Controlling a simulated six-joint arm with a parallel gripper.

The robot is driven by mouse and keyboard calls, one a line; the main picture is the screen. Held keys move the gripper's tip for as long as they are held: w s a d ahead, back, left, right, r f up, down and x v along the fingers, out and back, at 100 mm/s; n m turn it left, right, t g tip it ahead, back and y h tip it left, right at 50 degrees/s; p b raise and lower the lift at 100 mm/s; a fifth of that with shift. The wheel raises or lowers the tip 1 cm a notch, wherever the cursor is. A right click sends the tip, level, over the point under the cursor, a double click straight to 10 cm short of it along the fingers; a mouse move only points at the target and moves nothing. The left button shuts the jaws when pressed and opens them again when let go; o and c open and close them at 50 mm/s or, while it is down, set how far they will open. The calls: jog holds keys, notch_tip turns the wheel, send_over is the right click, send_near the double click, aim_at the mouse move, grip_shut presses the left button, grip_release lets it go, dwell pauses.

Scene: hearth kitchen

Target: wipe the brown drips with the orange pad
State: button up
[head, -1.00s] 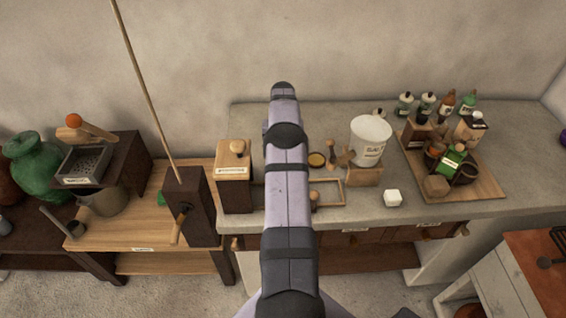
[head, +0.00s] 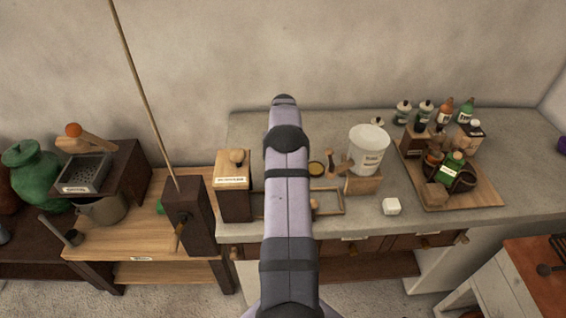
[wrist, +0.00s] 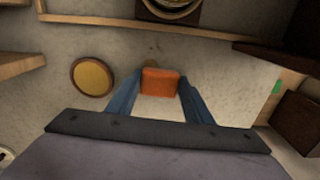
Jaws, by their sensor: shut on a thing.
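In the wrist view my gripper (wrist: 160,88) has its blue fingers shut on the orange pad (wrist: 160,80), above or on the grey stone counter. A faint brown mark (wrist: 152,62) shows on the counter just beyond the pad, partly hidden by it; it looks like one of the brown drips. I cannot tell whether the pad touches the counter. In the head view my arm hides the gripper, the pad and any drips behind it.
A round yellow-topped dish (wrist: 93,76) lies left of the pad.

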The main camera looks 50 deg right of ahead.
jog(key=shift+s+a+p, duration=0.3)
jog(key=shift+s+a, duration=0.4)
jog(key=shift+a, duration=0.1)
jog(key=shift+s+a+f+p, duration=0.15)
jog(key=shift+s+a+p, duration=0.55)
jog(key=shift+s+a, duration=0.65)
jog(key=shift+w+d+b, duration=0.95)
jog(key=shift+w+d, duration=0.35)
jog(key=shift+d, duration=0.05)
